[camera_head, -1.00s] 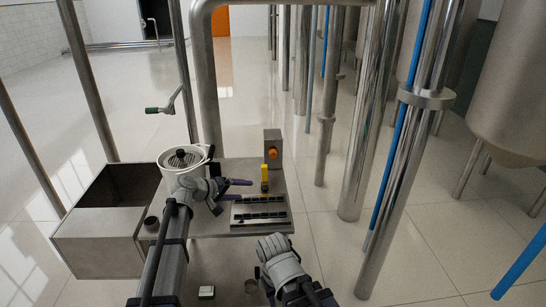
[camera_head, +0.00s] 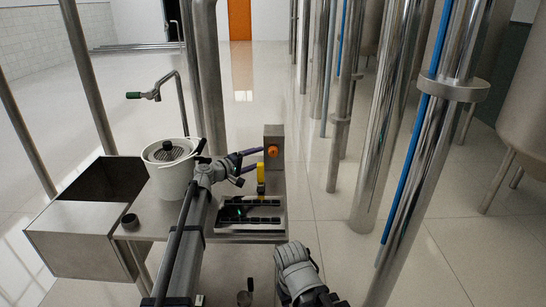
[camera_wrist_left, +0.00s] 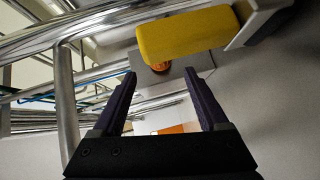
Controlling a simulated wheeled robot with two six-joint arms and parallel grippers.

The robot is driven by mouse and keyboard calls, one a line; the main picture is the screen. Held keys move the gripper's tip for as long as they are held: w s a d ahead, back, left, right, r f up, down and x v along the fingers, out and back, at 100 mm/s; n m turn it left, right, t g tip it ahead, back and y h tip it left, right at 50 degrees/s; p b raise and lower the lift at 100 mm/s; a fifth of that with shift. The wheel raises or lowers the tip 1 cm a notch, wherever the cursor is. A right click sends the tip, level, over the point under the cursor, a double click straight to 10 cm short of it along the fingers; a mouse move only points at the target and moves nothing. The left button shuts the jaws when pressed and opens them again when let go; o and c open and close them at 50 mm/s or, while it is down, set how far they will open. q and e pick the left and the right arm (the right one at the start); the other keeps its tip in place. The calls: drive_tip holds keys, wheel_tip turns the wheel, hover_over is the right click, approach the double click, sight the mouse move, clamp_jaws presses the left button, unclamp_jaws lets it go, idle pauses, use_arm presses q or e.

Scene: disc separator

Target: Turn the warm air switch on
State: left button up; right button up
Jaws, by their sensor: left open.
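An orange round knob (camera_head: 272,151) sits on the front of a grey metal box (camera_head: 274,132) at the back right of the metal bench. I take it for the warm air switch; no label is readable. My left gripper (camera_head: 260,157) is open and empty, with its purple fingers pointing right at the box, just left of the knob. In the left wrist view the knob (camera_wrist_left: 160,67) shows beyond the open fingertips (camera_wrist_left: 160,74), partly covered by a yellow block. Whether the fingers touch anything is unclear. My right arm shows at the bottom, but its gripper jaws do not.
A yellow block (camera_head: 261,173) stands below the knob, close to my left fingers; it looms in the wrist view (camera_wrist_left: 187,34). A black-slotted rack (camera_head: 250,218) lies in front. A white lidded pot (camera_head: 169,178) and an open metal bin (camera_head: 76,232) are left. Pipes stand right.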

sight(270, 153)
use_arm(q)
drive_tip(key=shift+d, duration=0.1)
drive_tip(key=b+x, duration=0.1)
drive_tip(key=x, duration=0.6)
drive_tip(key=shift+w+d, duration=0.25)
drive_tip(key=shift+c, duration=0.3)
clamp_jaws()
